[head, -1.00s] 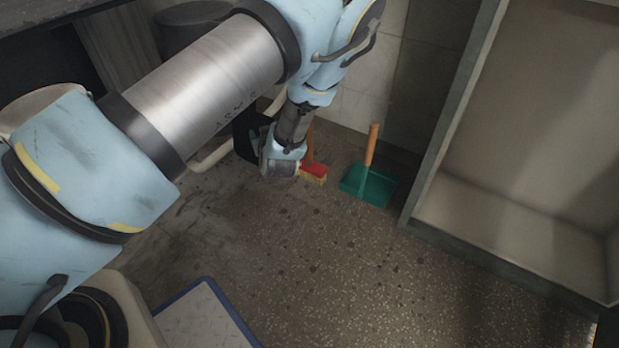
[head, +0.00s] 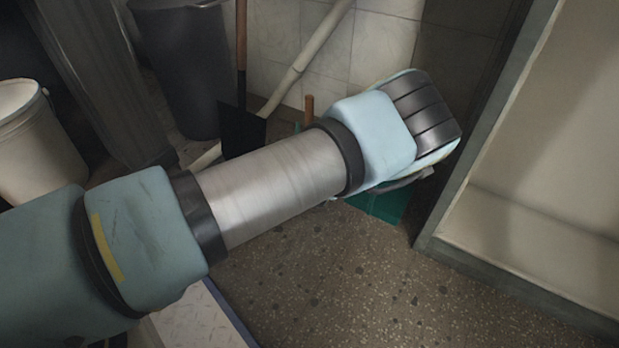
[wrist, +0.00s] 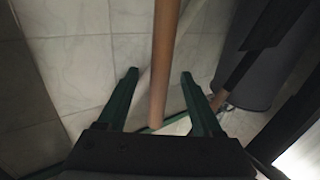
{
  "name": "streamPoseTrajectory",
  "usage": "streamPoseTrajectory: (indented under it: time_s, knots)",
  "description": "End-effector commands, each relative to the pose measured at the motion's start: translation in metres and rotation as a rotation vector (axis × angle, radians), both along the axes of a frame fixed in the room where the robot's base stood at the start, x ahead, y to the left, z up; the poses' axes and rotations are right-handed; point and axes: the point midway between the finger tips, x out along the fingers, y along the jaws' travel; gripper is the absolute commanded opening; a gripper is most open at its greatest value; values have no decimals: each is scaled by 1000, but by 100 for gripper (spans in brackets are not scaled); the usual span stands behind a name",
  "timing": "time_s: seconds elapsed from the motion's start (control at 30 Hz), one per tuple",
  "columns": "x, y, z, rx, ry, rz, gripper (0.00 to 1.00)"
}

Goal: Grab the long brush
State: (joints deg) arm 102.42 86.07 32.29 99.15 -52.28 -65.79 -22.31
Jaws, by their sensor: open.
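In the wrist view my gripper (wrist: 159,73) is open, its two green fingers on either side of a long wooden handle (wrist: 164,60). The handle runs down from the top edge and ends between the finger bases; neither finger appears to press on it. A wooden handle top (head: 309,108) also shows just above my forearm in the head view, with a bit of green beside it. It is likely the brush's handle, but the brush's red head is hidden behind my arm. My gripper is mostly hidden there too.
A green dustpan (head: 380,206) lies partly under my wrist. A black shovel (head: 241,130) leans by a dark bin (head: 187,70) and a pale diagonal pipe (head: 305,55). A white bucket (head: 35,150) stands left. An open cabinet (head: 540,190) bounds the right; the floor in front is clear.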

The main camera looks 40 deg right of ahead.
Motion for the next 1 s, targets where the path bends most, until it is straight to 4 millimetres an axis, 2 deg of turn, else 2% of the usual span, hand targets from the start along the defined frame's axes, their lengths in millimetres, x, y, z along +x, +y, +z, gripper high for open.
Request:
streamPoseTrajectory:
  time_s: [0.17, 0.43, 0.73, 1.0]
  knots:
    - [10, -9, -1, -1, -1, 0, 67]
    - [37, -34, 2, 0, 0, 0, 67]
    - [41, -38, 5, 1, 0, -1, 67]
    - [41, -37, 5, 1, 0, 0, 38]
